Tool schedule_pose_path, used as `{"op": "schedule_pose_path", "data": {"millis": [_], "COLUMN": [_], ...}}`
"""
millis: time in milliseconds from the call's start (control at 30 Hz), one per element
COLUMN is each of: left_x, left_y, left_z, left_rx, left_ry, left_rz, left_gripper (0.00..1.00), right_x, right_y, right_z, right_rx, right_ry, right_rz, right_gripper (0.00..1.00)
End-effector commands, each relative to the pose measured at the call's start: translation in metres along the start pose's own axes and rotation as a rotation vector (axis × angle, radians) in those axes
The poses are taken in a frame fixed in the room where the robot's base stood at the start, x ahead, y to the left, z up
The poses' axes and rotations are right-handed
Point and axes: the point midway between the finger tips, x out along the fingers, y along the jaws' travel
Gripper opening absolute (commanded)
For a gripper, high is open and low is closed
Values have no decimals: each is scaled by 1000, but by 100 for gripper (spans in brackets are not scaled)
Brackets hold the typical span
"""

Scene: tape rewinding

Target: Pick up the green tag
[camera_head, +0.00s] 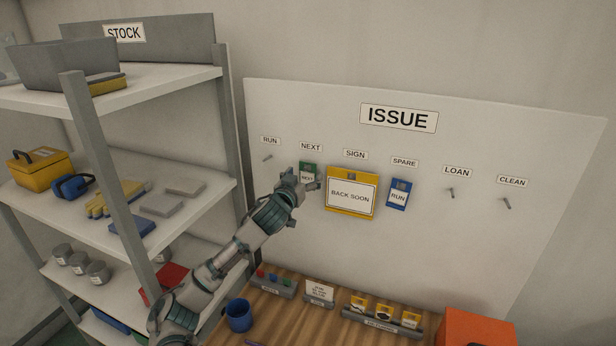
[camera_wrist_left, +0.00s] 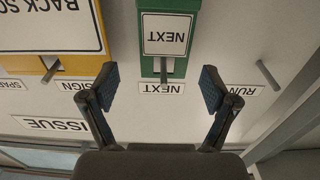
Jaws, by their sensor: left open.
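The green tag (camera_head: 308,169) hangs on the peg under the NEXT label on the white ISSUE board. Its white face reads NEXT. In the left wrist view the green tag (camera_wrist_left: 165,45) appears upside down, between and beyond the fingertips. My left gripper (camera_head: 309,184) is at the tag in the head view and covers part of its lower area. In the left wrist view my left gripper (camera_wrist_left: 158,88) is open, one finger on each side of the tag's line, with visible gaps and nothing held. My right gripper is not in view.
A yellow BACK SOON sign (camera_head: 351,208) hangs close right of the green tag, and a blue RUN tag (camera_head: 398,196) beyond it. The RUN peg (camera_head: 267,157) is bare. A stock shelf (camera_head: 190,86) stands left. A blue mug (camera_head: 239,314) is on the bench below.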

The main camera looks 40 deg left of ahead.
Motion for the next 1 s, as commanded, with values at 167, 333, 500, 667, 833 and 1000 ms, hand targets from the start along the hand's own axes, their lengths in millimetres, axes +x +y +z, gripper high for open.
{"op": "schedule_pose_path", "data": {"millis": [167, 333, 500, 667, 833, 1000], "left_x": [28, 36, 35, 36, 36, 36], "left_y": [-2, -1, 1, 1, -2, -2], "left_z": [-7, -5, -6, -5, -4, -4], "left_rx": [-3, 1, 3, 2, 1, 0], "left_ry": [1, 2, 3, 2, 1, 1], "left_rz": [-1, 0, 1, 0, 0, 0], "left_gripper": [86, 86, 84, 44, 36, 36], "right_x": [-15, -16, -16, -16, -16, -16], "right_y": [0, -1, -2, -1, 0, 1], "right_z": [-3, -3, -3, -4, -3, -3], "right_rx": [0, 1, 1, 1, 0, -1], "right_ry": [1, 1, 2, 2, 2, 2], "right_rz": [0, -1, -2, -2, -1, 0], "right_gripper": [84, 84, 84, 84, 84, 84]}}
